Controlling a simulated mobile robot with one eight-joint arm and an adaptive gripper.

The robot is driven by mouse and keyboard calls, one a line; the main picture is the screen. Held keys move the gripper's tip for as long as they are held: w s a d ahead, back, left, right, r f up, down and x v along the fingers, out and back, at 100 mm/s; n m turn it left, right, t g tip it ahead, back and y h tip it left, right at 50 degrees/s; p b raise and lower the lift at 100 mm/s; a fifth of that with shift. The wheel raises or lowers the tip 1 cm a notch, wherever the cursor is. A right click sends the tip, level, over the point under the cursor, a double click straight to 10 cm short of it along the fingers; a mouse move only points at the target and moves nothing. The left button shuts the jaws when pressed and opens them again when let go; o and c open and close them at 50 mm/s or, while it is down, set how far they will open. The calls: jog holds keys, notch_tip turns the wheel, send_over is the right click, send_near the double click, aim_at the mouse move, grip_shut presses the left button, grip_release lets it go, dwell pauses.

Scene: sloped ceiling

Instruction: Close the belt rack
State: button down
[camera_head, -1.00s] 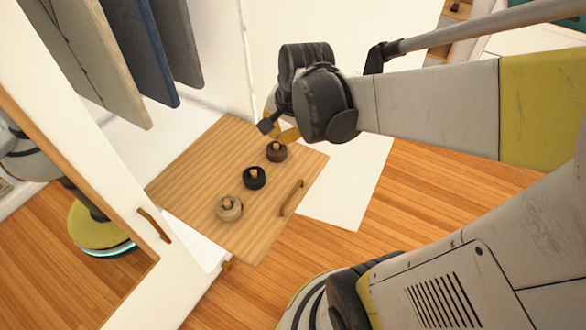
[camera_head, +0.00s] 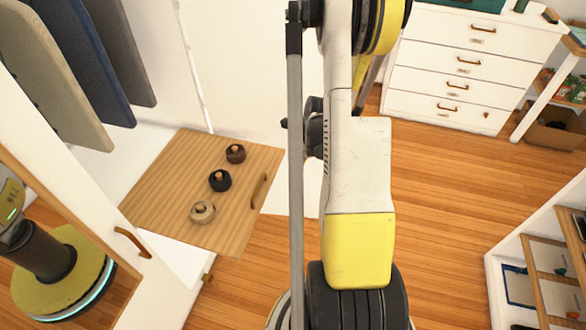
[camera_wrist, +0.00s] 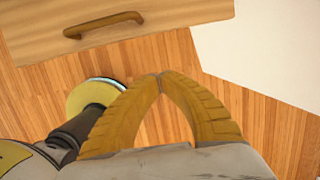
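The belt rack (camera_head: 160,205) is a light wooden pull-out tray, standing open from the white wardrobe. Three rolled belts sit on it in a row: a brown one (camera_head: 235,153), a black one (camera_head: 220,181) and a beige one (camera_head: 202,212). Its bronze handle (camera_head: 259,190) is on the front edge. In the wrist view the rack's front (camera_wrist: 190,14) and handle (camera_wrist: 103,24) show at the top. My gripper (camera_wrist: 160,76) has its yellow fingertips together with nothing between them, apart from the handle and below it in the picture. My arm hides the gripper in the head view.
A mirrored door (camera_head: 132,242) stands left of the rack, reflecting my body. Clothes (camera_head: 95,60) hang above the rack. A white drawer chest (camera_head: 460,75) stands at the back right, a white shelf unit (camera_head: 505,275) at the lower right. Wooden floor (camera_head: 450,185) between is clear.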

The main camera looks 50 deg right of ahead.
jog(key=w+a+f+b, duration=0.2)
jog(key=w+f+b, duration=0.2)
jog(key=w+f, duration=0.1)
jog(key=shift+f, duration=0.65)
jog(key=shift+w, duration=0.15)
